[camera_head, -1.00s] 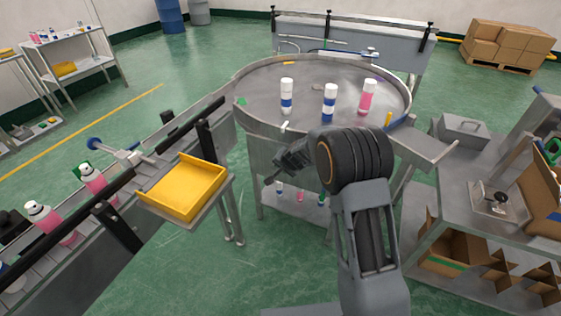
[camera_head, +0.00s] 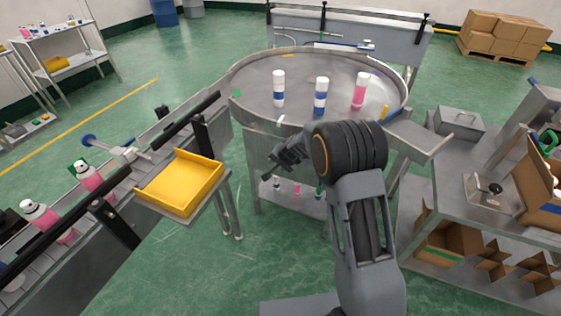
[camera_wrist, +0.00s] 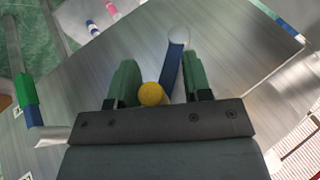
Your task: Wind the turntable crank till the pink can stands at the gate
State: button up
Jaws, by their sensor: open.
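The pink can (camera_head: 360,91) stands upright at the right of the round grey turntable (camera_head: 300,118) in the head view. Two white cans with blue bands, one left (camera_head: 279,88) and one nearer the middle (camera_head: 321,97), stand left of it. My gripper (camera_wrist: 160,76) is open, its green fingers apart. In the wrist view, a round yellow knob (camera_wrist: 150,94) shows between the fingers beside a blue bar (camera_wrist: 171,68), apparently the crank; contact cannot be told. In the head view my gripper (camera_head: 272,168) is at the turntable's near side. No gate can be made out with certainty.
A yellow tray (camera_head: 180,181) stands left of my gripper, beside a conveyor with pink cans (camera_head: 90,177). A bench (camera_head: 422,190) with cartons stands at the right. A grey chute (camera_head: 420,135) leaves the turntable's right rim. Small items sit on a shelf below the turntable.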

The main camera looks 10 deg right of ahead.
jog(key=p+v, duration=0.1)
jog(key=v, duration=1.2)
jog(key=shift+r, duration=0.35)
jog(key=shift+s+d, duration=0.1)
jog(key=shift+d, duration=0.05)
